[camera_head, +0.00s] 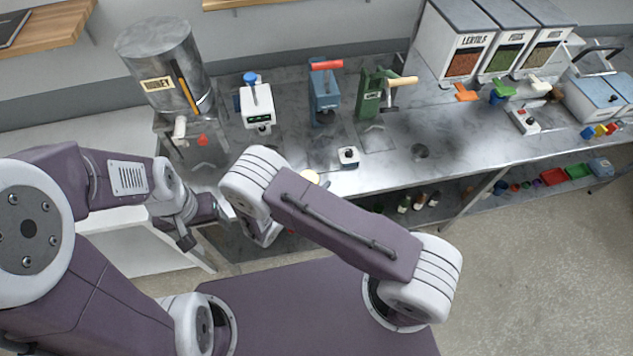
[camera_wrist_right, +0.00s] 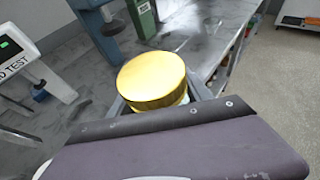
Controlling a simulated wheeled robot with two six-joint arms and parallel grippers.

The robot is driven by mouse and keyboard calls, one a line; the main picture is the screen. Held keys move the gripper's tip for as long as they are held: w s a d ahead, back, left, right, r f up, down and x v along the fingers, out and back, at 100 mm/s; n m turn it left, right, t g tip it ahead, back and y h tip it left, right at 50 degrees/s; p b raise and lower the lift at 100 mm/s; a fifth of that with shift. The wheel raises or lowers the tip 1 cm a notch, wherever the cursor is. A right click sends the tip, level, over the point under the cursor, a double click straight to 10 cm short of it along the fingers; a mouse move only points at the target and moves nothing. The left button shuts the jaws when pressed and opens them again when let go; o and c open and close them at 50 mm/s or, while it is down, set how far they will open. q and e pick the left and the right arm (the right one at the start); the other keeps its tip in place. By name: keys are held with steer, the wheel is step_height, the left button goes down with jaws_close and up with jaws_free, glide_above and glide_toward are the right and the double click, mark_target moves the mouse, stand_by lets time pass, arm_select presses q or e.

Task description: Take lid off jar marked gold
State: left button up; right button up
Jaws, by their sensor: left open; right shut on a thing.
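A round gold lid (camera_wrist_right: 152,80) fills the middle of the right wrist view, between the fingers of my right gripper (camera_wrist_right: 160,98), which is shut on it. A sliver of something pale shows under its lower right rim; I cannot tell how much of a jar is below. My left gripper (camera_head: 205,222) is open and empty, in front of the bench's left part. No marking on a jar is readable.
The steel bench (camera_head: 450,125) carries a metal honey tank (camera_head: 160,65), a white tester (camera_head: 257,105), a blue press (camera_head: 324,92) and a green press (camera_head: 370,95). Food dispensers (camera_head: 460,45) stand at the back right. The bench between green press and dispensers is fairly clear.

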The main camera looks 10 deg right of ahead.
steer(key=shift+w+a, duration=0.1)
steer(key=shift+w, duration=0.05)
steer(key=o, duration=0.6)
steer(key=c, duration=0.5)
steer(key=shift+s, duration=0.25)
jaws_close()
